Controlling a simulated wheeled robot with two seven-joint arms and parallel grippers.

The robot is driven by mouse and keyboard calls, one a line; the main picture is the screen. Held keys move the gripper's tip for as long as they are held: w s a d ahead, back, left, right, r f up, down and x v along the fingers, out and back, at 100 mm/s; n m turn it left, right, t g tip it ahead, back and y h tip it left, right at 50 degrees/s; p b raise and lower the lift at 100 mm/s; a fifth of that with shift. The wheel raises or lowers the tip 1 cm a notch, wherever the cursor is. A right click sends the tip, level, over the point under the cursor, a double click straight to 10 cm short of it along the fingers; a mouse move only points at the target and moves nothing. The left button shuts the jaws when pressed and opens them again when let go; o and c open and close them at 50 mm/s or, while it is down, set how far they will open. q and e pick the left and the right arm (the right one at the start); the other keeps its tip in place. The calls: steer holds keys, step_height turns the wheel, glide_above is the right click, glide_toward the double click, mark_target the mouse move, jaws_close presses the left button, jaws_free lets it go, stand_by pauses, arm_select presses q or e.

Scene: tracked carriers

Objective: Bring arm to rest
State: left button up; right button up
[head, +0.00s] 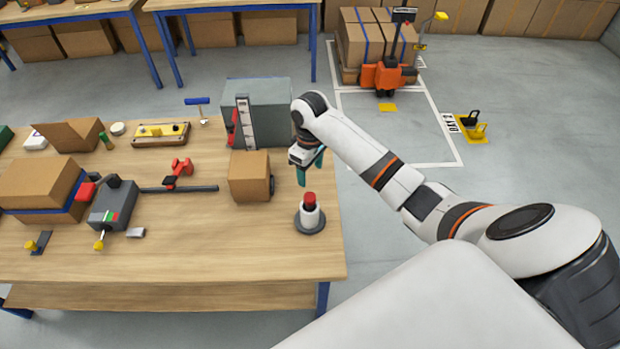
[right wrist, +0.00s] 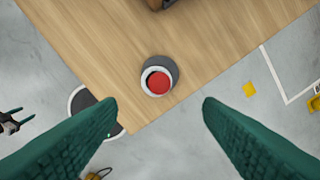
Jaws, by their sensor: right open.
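My right gripper (head: 312,168) is above the right edge of the wooden table, reached by my white right arm from the right. In the right wrist view its two green fingers (right wrist: 160,110) stand wide apart with nothing between their tips. Below them, the red-topped button on a white post and grey round base (head: 310,212) stands upright on the table near its right edge. It also shows in the right wrist view (right wrist: 158,82), apart from the fingers.
A small carton (head: 249,177) stands left of the button, with a grey box (head: 262,112) behind it. The table (head: 170,260) also holds tools and cartons farther left. An orange pallet truck (head: 388,76) with stacked cartons stands on the floor beyond.

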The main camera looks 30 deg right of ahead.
steer(key=shift+r, duration=0.8)
steer(key=s+a+f+t, duration=0.1)
steer(key=s+a+f, duration=0.6)
steer(key=s+a, duration=0.4)
steer(key=s+r+m+t, duration=0.1)
steer(key=s+r, duration=0.2)
steer(key=s, duration=0.5)
steer(key=s+r+m+t, duration=0.1)
steer(key=s+r+t, duration=0.1)
steer(key=s, duration=0.6)
step_height(320, 180, down, 33)
steer(key=s+g+b, duration=0.1)
steer(key=g+b, duration=0.1)
steer(key=b, duration=0.5)
steer(key=s+d+f+b, duration=0.1)
steer(key=s+f+b, duration=0.1)
steer(key=s+f, duration=0.6)
steer(key=s+d+f+g+b, duration=0.1)
steer(key=s+f+b, duration=0.2)
steer(key=s+f, duration=0.5)
step_height(320, 180, down, 6)
steer(key=shift+s+r, duration=0.15)
steer(key=shift+r, duration=0.05)
